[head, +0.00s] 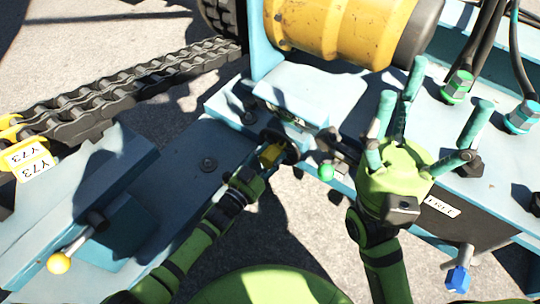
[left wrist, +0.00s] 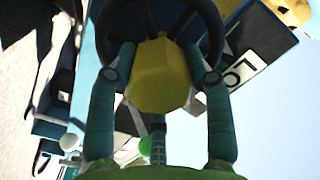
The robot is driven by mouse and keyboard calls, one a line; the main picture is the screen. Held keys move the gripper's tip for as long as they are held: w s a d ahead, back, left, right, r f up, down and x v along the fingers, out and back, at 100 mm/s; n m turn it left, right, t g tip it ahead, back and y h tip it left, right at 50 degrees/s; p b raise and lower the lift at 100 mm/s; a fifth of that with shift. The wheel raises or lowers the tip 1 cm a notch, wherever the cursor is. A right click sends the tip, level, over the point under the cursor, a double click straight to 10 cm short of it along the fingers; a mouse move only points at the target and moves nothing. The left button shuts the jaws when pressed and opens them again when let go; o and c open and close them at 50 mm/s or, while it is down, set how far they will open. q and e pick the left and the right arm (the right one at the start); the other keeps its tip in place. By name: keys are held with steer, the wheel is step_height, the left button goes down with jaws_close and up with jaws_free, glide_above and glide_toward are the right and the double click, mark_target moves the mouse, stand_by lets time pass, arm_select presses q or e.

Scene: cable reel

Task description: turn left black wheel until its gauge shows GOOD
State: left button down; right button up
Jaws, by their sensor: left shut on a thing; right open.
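The left black wheel (head: 290,146) is a dark rim with a yellow hub (head: 270,154), on the side of the blue machine. In the left wrist view the black wheel (left wrist: 102,30) fills the top, with its yellow hub (left wrist: 160,78) in the middle. My left gripper (head: 264,163) is at the wheel, its teal fingers (left wrist: 160,62) on both sides of the hub and shut on the wheel. My right gripper (head: 430,108) is open and empty, fingers spread, above the machine at right. I cannot make out a gauge reading in either view.
A yellow drum (head: 335,28) stands at the back. A heavy chain (head: 130,90) with a yellow Y73 tag (head: 30,160) lies at left. A yellow-knobbed lever (head: 60,262), a green knob (head: 326,171) and a blue knob (head: 458,280) stick out. Hose fittings (head: 457,88) stand at right.

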arm_select(q)
steer(key=shift+d+r+m, duration=0.3)
steer(key=shift+r, duration=0.2)
steer(key=shift+c, duration=2.4)
jaws_free()
steer(key=shift+f, duration=0.1)
steer(key=shift+f, duration=0.1)
steer(key=shift+s+a+f, duration=0.1)
steer(key=shift+s+a, duration=0.2)
steer(key=shift+a, duration=0.05)
steer(key=v, duration=1.1)
steer(key=shift+s, duration=0.1)
